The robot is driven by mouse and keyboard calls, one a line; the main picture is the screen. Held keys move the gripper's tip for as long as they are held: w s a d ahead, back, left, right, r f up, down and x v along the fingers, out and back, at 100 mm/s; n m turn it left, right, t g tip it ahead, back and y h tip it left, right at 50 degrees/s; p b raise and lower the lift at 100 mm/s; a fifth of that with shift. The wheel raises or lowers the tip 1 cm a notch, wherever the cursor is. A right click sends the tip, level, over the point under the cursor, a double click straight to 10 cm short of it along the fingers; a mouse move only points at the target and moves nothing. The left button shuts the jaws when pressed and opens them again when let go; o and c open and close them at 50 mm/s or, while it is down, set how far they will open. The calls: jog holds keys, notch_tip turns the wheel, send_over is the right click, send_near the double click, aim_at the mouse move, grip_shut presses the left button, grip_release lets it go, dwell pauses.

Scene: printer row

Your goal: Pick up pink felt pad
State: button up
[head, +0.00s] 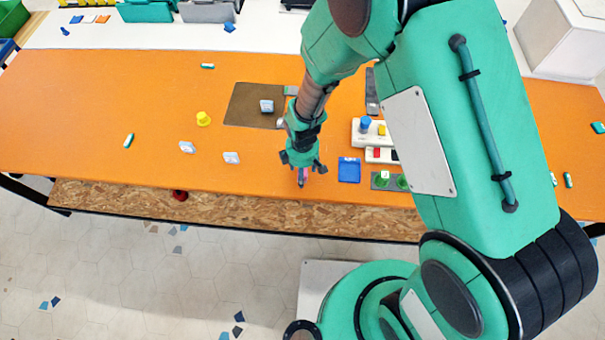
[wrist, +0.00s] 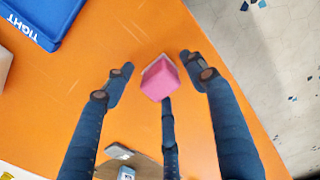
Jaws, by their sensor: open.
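The pink felt pad (wrist: 158,80) shows in the wrist view as a small pink block with a pale edge. It lies near the edge of the orange table top, between the spread fingers. My gripper (wrist: 157,64) is open, with one finger to the left of the pad, one to the right and a third just below it in the picture. I cannot tell whether that third finger touches it. In the head view my gripper (head: 303,168) points down near the table's front edge and hides most of the pad.
A blue tray (head: 349,170) lies just right of my gripper, and it also shows in the wrist view (wrist: 45,17). A green-knobbed grey plate (head: 380,181) and white blocks with coloured pegs (head: 357,137) stand further right. Pale blocks (head: 231,158) lie left. The table's front edge is close.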

dwell(0.4)
jog(key=c, duration=1.3)
jog(key=shift+r, duration=0.15)
jog(key=shift+r, duration=0.5)
jog(key=shift+s+d+r+p, duration=0.1)
jog(key=shift+s+r+p, duration=0.1)
jog(key=shift+r, duration=0.45)
jog(key=shift+s+d+r+p, duration=0.1)
jog(key=shift+s+r+p, duration=0.1)
jog(key=shift+r, duration=0.4)
jog(key=s+d, duration=0.2)
jog(key=s, duration=0.2)
jog(key=s+d+r, duration=0.1)
jog(key=s+d, duration=0.1)
jog(key=s, duration=0.3)
jog(key=s+d+p, duration=0.1)
jog(key=s+d, duration=0.2)
jog(key=s, duration=0.1)
jog(key=shift+s+d+r, duration=0.1)
jog(key=shift+s+r, duration=0.05)
